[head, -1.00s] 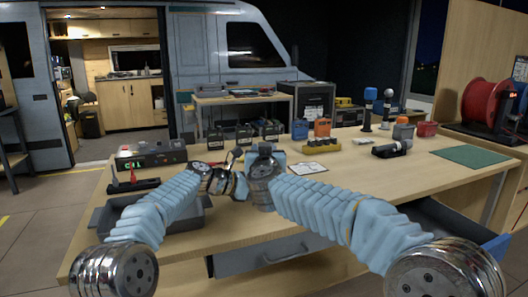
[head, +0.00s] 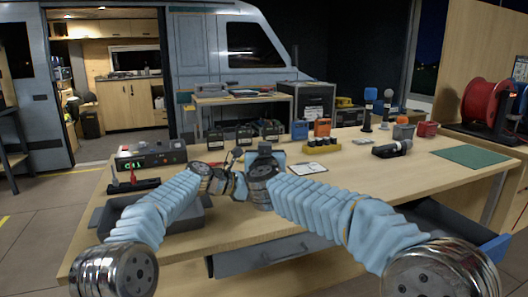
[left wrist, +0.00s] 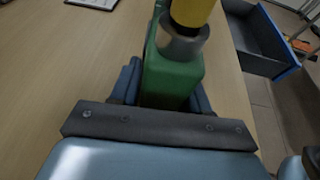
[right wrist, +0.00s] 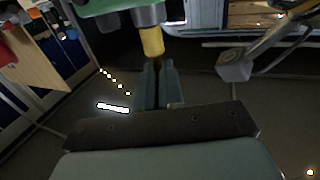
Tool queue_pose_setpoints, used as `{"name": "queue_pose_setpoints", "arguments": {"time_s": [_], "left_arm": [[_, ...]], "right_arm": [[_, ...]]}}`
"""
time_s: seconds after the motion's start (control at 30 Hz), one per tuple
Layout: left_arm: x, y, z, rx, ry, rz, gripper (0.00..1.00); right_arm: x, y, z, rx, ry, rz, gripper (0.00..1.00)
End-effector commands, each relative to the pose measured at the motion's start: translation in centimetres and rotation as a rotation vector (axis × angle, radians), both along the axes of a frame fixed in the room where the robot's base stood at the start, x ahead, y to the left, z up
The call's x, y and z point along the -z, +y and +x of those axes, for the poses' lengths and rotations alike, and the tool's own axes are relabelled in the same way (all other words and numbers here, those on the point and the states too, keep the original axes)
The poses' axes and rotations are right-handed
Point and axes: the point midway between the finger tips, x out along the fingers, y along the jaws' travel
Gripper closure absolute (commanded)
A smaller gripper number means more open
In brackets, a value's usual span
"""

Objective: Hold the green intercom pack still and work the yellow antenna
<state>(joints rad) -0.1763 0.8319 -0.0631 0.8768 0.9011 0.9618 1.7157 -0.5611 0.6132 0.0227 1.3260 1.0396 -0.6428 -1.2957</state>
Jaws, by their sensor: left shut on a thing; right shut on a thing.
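The green intercom pack (left wrist: 172,77) is between the fingers of my left gripper (left wrist: 160,85) in the left wrist view. A grey collar and the yellow antenna (left wrist: 192,12) stand at its upper end. In the right wrist view the pack (right wrist: 110,5) is at the top edge, and the yellow antenna (right wrist: 152,42) reaches from its grey collar down to my right gripper (right wrist: 158,80), which is shut on the antenna's end. In the head view both grippers meet above the table's near left part, and my wrists hide the pack and antenna.
A dark tray (head: 185,222) lies under my left arm. A device with a green display (head: 150,155) stands at the table's left. Several blue and orange packs (head: 322,128) stand at the back. A clipboard (head: 308,168) lies right of my grippers. An open drawer (head: 450,225) juts out at the right.

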Motion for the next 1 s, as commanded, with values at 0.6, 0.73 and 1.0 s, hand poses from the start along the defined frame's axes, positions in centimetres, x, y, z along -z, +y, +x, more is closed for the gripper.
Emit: {"name": "queue_pose_setpoints", "arguments": {"time_s": [0.6,0.73,1.0], "left_arm": [[0.00,-0.03,-0.01,0.000,0.000,0.000,0.88],[-0.02,-0.02,-0.01,0.000,0.000,0.000,0.88],[-0.01,-0.02,-0.01,0.000,0.000,0.000,0.88]], "right_arm": [[0.11,0.84,0.05,0.309,0.000,-0.001,1.00],[0.20,1.09,0.12,0.442,0.001,0.002,1.00],[0.08,0.98,0.10,0.540,0.002,0.000,1.00]]}}
